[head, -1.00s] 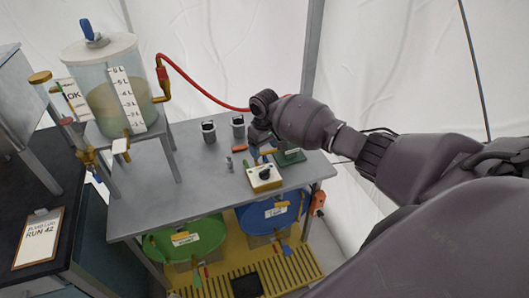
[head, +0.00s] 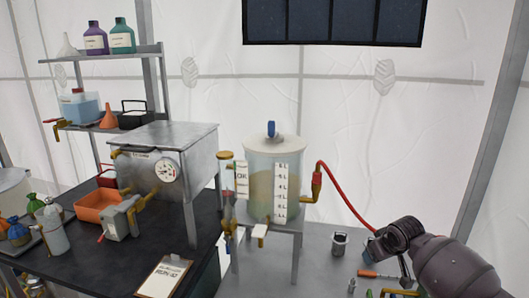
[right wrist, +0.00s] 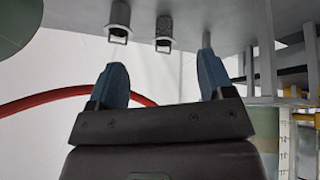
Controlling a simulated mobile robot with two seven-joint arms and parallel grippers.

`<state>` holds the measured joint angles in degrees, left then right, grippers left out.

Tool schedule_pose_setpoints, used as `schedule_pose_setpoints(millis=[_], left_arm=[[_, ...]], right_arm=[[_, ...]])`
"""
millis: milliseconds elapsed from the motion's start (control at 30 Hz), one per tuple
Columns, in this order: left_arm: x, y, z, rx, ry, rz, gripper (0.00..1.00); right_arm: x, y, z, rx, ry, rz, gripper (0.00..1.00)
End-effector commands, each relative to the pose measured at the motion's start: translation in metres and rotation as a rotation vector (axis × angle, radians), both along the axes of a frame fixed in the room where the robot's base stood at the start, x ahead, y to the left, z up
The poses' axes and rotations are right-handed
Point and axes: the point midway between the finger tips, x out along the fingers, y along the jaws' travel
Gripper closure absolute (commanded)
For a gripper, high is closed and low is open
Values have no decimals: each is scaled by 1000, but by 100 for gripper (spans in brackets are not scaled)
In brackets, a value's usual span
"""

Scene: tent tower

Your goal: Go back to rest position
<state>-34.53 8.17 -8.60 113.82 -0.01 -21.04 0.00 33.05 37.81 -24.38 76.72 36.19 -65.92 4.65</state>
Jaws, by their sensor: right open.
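My right arm (head: 455,270) reaches in from the lower right of the head view, over the grey metal table (head: 320,265). In the right wrist view my right gripper (right wrist: 161,78) is open, with two blue fingers apart and nothing between them. Two dark metal cups (right wrist: 118,20) lie beyond the fingertips in that view. In the head view one cup (head: 338,244) stands on the table left of my right wrist. My left gripper is in neither view.
A clear tank (head: 262,190) with a level scale stands on a raised stand, and a red hose (head: 345,200) runs from it towards my right arm. A metal box with a gauge (head: 165,171) and a clipboard (head: 163,277) are on the dark bench. A shelf (head: 105,57) stands behind.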

Motion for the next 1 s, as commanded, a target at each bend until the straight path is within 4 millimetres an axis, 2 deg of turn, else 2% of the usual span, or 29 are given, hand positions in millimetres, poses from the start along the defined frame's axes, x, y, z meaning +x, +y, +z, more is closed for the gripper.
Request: schedule_pose_setpoints(millis=[33,167,267,433,700,867,1000], left_arm=[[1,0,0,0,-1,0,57],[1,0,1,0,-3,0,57],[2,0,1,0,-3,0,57],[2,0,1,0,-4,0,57],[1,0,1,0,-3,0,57],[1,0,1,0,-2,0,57],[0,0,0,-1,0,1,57]], right_arm=[[2,13,2,5,-70,32,26],[-3,44,5,20,-255,107,26],[-18,67,3,41,-389,154,26],[-60,93,-6,80,-566,187,26],[-146,102,-27,118,-725,141,26],[-201,95,-45,121,-743,74,26],[-252,85,-69,120,-695,-4,26]])
